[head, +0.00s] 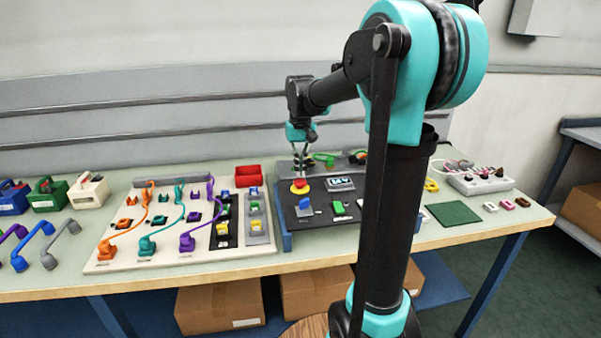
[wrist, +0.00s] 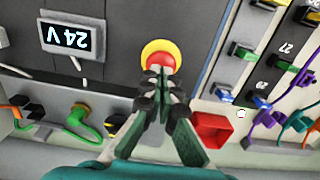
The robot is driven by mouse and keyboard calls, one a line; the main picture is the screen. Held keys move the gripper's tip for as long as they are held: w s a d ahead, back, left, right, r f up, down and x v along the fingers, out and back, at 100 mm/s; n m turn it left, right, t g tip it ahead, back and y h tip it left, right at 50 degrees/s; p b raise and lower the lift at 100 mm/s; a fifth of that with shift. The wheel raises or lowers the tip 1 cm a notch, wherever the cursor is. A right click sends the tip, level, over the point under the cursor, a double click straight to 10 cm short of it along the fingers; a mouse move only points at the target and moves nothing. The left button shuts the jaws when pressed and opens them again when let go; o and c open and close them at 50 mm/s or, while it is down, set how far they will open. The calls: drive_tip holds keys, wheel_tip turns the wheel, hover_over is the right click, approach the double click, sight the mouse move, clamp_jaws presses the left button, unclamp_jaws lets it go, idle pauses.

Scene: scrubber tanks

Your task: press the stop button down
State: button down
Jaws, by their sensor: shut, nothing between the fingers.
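The stop button is a red cap on a round yellow base, on the dark panel in the head view (head: 299,187). It also shows in the wrist view (wrist: 159,51), at the top middle. My gripper (head: 302,174) points down directly above it, with its fingertips close to the red cap. In the wrist view my gripper's (wrist: 160,75) fingers are shut together, empty, and overlap the near part of the cap. I cannot tell whether the tips touch the cap or how far down the cap sits.
A display (wrist: 72,38) reading 24 V sits beside the button. An open red bin (head: 248,176) stands left of the panel, near a board with orange, teal and purple cables (head: 146,205). Green and yellow connectors (wrist: 86,121) lie behind the panel. A power strip (head: 480,181) is at the right.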

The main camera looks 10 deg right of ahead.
sight(301, 181)
drive_tip(key=shift+f, duration=0.7)
drive_tip(key=shift+f, duration=0.1)
drive_tip(key=shift+f, duration=0.7)
drive_tip(key=shift+s+f, duration=0.2)
drive_tip(key=shift+w+r, duration=0.1)
drive_tip(key=shift+r, duration=0.2)
wheel_tip(301, 181, up, 14)
